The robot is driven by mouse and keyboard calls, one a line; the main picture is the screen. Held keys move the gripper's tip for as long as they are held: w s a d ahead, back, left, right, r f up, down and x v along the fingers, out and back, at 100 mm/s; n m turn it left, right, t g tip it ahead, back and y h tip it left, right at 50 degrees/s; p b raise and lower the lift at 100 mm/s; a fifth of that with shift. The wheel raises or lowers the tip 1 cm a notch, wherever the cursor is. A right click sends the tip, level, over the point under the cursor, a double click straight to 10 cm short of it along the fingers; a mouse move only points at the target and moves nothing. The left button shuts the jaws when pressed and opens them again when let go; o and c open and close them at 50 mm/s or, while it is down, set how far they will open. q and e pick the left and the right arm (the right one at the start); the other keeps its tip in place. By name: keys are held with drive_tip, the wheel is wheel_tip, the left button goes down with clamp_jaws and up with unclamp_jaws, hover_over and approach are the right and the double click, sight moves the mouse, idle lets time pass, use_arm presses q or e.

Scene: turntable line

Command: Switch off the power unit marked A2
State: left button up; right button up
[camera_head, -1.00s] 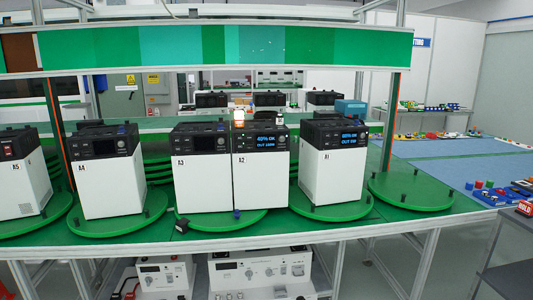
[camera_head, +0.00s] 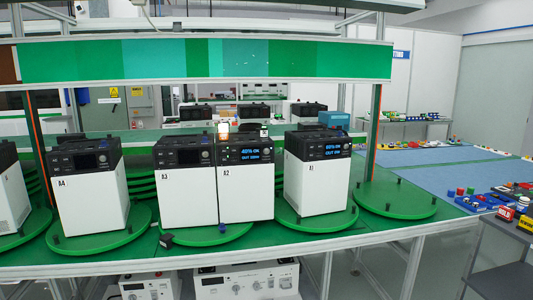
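The power unit marked A2 (camera_head: 246,195) is a white box with a black top, standing upright on the green turntable line in the head view. Its small screen (camera_head: 250,154) is lit in blue and reads about "40% ON" with an OUT line below. An orange-white light (camera_head: 223,131) glows at its top left. Unit A3 (camera_head: 187,195) stands close against its left side with a dark screen. Unit A1 (camera_head: 315,185) stands to its right with a lit screen. Neither of my grippers is in view.
Unit A4 (camera_head: 91,196) stands farther left, with another unit at the left edge. An empty green turntable (camera_head: 396,199) is at right. A green beam (camera_head: 207,58) spans above the units. White instruments (camera_head: 247,281) sit below the table. A grey cart (camera_head: 500,262) stands at front right.

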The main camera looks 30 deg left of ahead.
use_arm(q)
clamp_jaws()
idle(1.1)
